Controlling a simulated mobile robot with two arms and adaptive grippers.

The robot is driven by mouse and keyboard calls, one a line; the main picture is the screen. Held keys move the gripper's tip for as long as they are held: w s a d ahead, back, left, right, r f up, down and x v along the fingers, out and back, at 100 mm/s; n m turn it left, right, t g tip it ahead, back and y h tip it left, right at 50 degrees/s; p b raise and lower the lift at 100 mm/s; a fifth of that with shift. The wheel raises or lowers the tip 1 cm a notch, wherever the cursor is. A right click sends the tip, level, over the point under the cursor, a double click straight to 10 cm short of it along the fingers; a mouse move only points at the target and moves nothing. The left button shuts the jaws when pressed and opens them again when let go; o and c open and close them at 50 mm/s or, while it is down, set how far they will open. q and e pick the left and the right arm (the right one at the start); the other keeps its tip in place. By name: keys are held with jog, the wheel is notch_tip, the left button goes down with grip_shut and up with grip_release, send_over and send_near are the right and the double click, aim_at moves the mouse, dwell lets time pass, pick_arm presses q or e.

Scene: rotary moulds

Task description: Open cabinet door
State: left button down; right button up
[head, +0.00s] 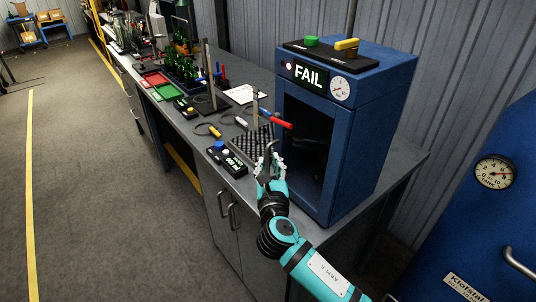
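A blue cabinet (372,135) stands on the workbench. Its front has a dark door panel (305,140) in a blue frame, and the door looks shut. Below the bench top are grey cabinet doors (222,228) with upright bar handles (231,216), which also look shut. My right gripper (269,163) is in front of the blue cabinet's left side, near its door edge and above the bench front. A thin dark curved piece shows between or behind its fingers. I cannot tell whether it touches anything or how far the fingers are apart. My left gripper is out of view.
A blue tank (480,220) stands right. The left floor is clear.

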aim_at(268, 157)
jog(key=w, duration=0.2)
jog(key=shift+w, duration=0.35)
jog(key=shift+w+a, duration=0.1)
jog(key=shift+w, duration=0.45)
grip_shut()
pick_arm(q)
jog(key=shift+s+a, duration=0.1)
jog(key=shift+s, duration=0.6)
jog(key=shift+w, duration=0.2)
